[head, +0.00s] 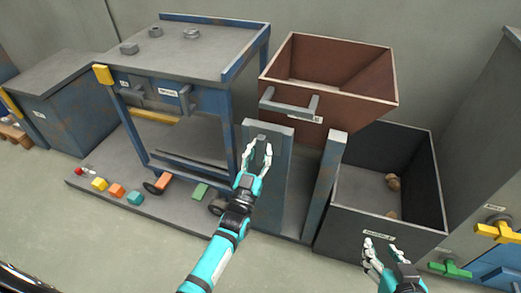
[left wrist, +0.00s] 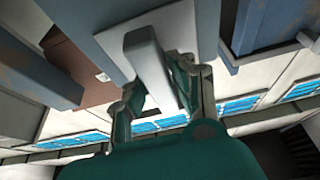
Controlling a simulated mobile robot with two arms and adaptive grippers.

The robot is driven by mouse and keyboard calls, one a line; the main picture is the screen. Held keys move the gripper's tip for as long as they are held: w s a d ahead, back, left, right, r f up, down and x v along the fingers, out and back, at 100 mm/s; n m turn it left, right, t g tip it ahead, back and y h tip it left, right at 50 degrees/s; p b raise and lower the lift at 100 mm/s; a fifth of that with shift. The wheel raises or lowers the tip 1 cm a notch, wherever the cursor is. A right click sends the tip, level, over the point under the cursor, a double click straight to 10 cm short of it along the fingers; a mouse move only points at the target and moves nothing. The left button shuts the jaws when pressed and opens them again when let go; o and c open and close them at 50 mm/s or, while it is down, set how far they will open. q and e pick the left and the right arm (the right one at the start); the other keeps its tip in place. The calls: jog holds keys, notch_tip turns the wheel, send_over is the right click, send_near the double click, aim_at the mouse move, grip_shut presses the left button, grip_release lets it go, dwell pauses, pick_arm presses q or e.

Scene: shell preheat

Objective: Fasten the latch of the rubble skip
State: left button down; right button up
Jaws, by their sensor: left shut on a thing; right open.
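The rubble skip (head: 365,88) is a brown, open-topped bin with a grey handle bar (head: 290,105) on its front. It sits on blue-grey posts, upright or nearly so. A grey latch lever (left wrist: 148,65) projects from a plate on the left post (head: 265,195). My left gripper (head: 259,153) is at this post, below the skip's front, with its fingers shut on the lever. The fingers partly hide the lever in the head view. The skip's brown side (left wrist: 75,70) also shows in the left wrist view. My right gripper (head: 377,253) is open and empty in front of the dark bin.
The dark open bin (head: 435,180) with some brown lumps stands right of the posts. A blue-framed bench (head: 185,50) stands left. Several coloured blocks (head: 135,198) lie along the low platform. Yellow and green handles (head: 498,232) project at the far right.

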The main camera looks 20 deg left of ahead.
pick_arm(q)
jog(key=shift+n, duration=0.3)
jog(key=c, duration=1.2)
grip_release()
jog(key=shift+o, duration=0.2)
jog(key=shift+s, duration=0.1)
jog(key=v, duration=1.2)
jog(key=shift+d, duration=0.2)
